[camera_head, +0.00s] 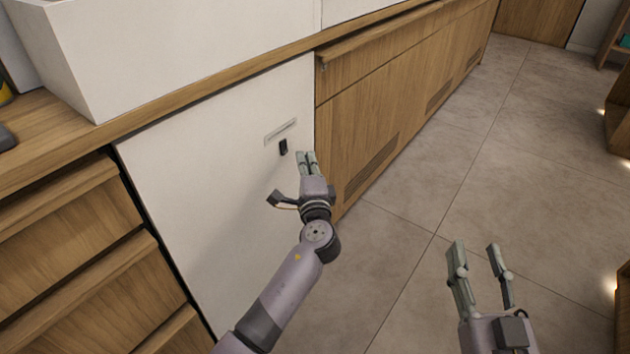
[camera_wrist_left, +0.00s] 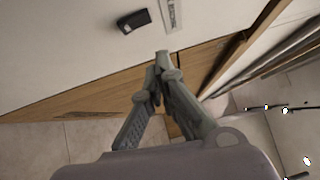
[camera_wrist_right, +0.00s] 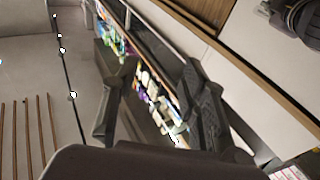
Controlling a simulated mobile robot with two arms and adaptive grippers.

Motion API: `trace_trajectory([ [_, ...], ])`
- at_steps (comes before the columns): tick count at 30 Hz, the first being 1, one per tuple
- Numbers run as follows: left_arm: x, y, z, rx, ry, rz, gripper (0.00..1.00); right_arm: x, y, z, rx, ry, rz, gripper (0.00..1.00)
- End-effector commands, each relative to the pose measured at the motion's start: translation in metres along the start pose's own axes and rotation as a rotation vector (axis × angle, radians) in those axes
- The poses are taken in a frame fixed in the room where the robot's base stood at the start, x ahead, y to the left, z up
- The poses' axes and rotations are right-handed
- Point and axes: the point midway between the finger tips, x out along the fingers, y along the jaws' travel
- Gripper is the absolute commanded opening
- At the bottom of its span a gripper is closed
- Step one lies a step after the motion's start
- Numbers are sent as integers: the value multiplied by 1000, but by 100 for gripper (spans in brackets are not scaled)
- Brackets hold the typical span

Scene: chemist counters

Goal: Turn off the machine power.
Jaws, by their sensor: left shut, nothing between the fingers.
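The machine is a white panel (camera_head: 215,185) set in the counter front. A small black power switch (camera_head: 283,146) sits on it, below a narrow light label strip (camera_head: 281,131). In the left wrist view the switch (camera_wrist_left: 133,21) stands out from the white face beside the strip (camera_wrist_left: 171,14). My left gripper (camera_head: 307,156) is shut and empty, with its fingertips just right of and slightly below the switch in the head view, apart from it. It also shows in the left wrist view (camera_wrist_left: 162,62). My right gripper (camera_head: 474,245) is open and empty over the floor.
Wooden drawers (camera_head: 65,220) stand left of the panel and wooden cabinet doors (camera_head: 400,90) with vents stand right of it. A wooden counter edge (camera_head: 190,90) runs above. The tiled floor (camera_head: 500,150) on the right is clear.

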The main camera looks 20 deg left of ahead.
Motion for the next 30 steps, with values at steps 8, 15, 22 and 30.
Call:
trace_trajectory([
  [8, -42, -8, 0, -2, 3, 3, 0, -7, 6, 34, -4, -204, 13, 40],
  [15, -72, -13, 0, -2, 1, 1, 0, -16, 9, 58, -6, -337, 21, 40],
  [22, -78, -13, 0, -1, 1, 0, 0, -19, 10, 63, -6, -361, 23, 40],
  [30, -78, -13, 0, -1, 1, 0, 0, -19, 10, 63, -6, -360, 23, 40],
])
